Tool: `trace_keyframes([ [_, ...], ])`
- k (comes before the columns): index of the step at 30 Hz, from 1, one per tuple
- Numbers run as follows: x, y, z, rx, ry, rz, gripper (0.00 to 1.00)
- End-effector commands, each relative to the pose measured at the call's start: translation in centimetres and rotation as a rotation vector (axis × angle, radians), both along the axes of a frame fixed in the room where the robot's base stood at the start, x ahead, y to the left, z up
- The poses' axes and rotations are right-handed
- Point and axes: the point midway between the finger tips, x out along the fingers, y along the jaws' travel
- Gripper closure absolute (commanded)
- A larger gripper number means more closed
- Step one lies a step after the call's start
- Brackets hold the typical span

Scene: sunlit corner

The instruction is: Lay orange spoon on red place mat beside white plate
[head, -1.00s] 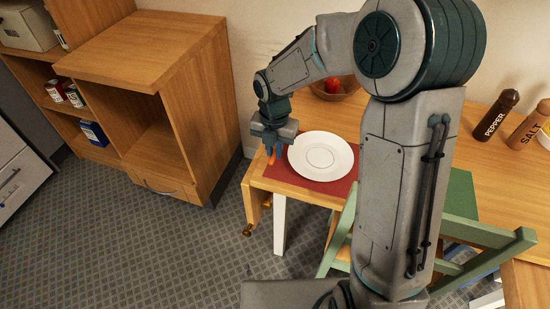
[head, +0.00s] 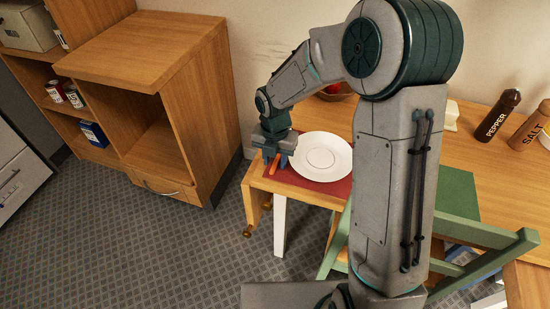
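The orange spoon (head: 273,167) shows as a short orange strip at the left part of the red place mat (head: 318,187), left of the white plate (head: 321,156). It appears to lie on the mat, apart from the plate. My gripper (head: 275,160) is right over the spoon, pointing down, with its fingers looking spread on either side of it. The gripper hides part of the spoon. The plate lies on the mat, and my arm covers the mat's right side.
The wooden table (head: 480,165) carries a pepper bottle (head: 497,115), a salt bottle (head: 531,128) and a green mat (head: 457,192). A bowl with red fruit (head: 335,91) is behind the plate. A green chair (head: 480,245) stands in front. A wooden cabinet (head: 150,50) is at left.

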Motion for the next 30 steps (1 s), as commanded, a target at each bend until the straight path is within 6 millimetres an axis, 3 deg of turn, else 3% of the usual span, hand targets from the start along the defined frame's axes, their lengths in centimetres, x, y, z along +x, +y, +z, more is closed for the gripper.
trace_keyframes([
  [5, 0.1, 0.0, 0.9, 0.001, -0.004, 0.0, 0.65],
  [21, 0.0, 0.0, 11.1, 0.001, -0.003, 0.001, 0.65],
  [30, -0.1, 0.0, 12.4, 0.0, -0.001, -0.011, 0.65],
])
